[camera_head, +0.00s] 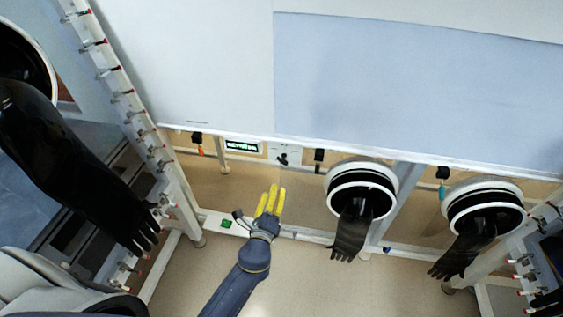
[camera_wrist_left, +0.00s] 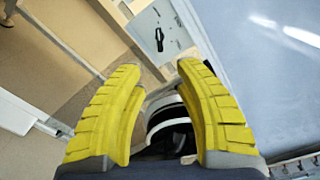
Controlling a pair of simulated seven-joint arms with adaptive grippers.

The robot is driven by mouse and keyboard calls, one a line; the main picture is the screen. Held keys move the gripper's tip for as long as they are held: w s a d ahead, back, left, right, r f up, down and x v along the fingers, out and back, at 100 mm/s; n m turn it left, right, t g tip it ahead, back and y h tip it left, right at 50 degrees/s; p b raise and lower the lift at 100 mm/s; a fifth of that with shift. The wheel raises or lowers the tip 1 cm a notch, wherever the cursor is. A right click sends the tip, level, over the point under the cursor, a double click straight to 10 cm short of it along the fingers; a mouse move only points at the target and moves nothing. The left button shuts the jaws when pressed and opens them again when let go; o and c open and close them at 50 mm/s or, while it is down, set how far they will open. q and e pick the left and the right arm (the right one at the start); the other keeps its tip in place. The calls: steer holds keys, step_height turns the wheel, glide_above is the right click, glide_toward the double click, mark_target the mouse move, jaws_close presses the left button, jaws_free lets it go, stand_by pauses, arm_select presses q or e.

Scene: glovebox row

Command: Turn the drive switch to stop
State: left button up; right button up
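The drive switch appears to be the small black knob (camera_head: 283,159) on a light panel below the glovebox window in the head view. In the left wrist view the black knob (camera_wrist_left: 159,39) sits on a pale plate, beyond the fingertips and between them. My left gripper (camera_head: 273,191) has yellow fingers and points up toward the panel, short of the knob and apart from it. In the left wrist view its fingers (camera_wrist_left: 160,69) are spread with nothing between them. The knob's exact setting is too small to read. My right gripper is not in view.
A display with green characters (camera_head: 241,146) is left of the knob. Black gloves (camera_head: 351,232) hang from white-rimmed ports at right, and another black glove (camera_head: 80,165) hangs at left. A white frame rail (camera_head: 300,233) with a green button (camera_head: 226,224) runs below the panel.

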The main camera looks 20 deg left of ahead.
mark_target(282, 163)
arm_select(q)
steer(key=w, duration=0.5)
steer(key=w+a, duration=0.1)
steer(key=w, duration=0.9)
steer(key=shift+w+a, duration=0.1)
steer(key=shift+a, duration=0.1)
steer(key=shift+c, duration=0.4)
jaws_close()
